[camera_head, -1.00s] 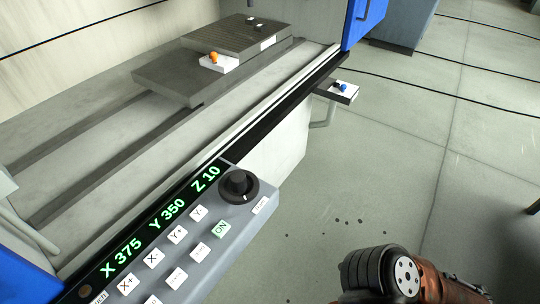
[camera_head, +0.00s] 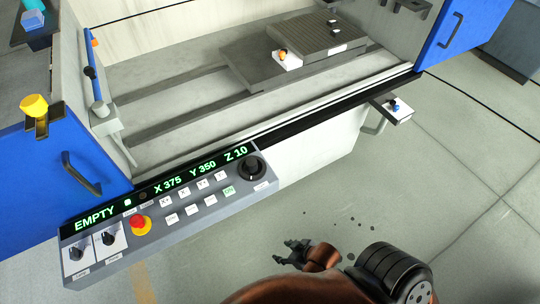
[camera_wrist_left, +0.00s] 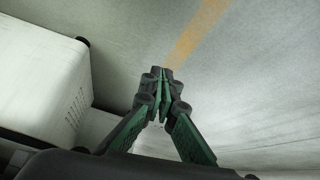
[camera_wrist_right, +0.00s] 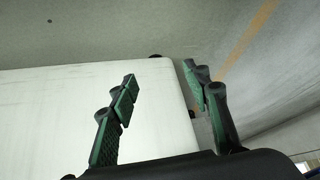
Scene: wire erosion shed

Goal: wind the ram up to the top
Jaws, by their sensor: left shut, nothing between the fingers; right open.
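The control panel (camera_head: 180,225) shows in the head view on the front of the machine. Its green readout (camera_head: 187,174) says EMPTY, X 375, Y 350, Z 10. Below it are small white keys, some too small to read, a green ON key (camera_head: 229,191), a black knob (camera_head: 251,167) and a red stop button (camera_head: 138,222). I cannot make out the ram. My right gripper (camera_head: 295,252) is open and empty, below the panel and apart from it; its spread fingers show in the right wrist view (camera_wrist_right: 160,78). My left gripper (camera_wrist_left: 162,78) is shut and empty over the floor.
Blue doors (camera_head: 62,165) flank the machine's bay. A dark slotted table (camera_head: 300,42) with an orange-knobbed white piece (camera_head: 287,60) stands inside. A small shelf (camera_head: 398,112) juts out at the right front. The floor before it is clear.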

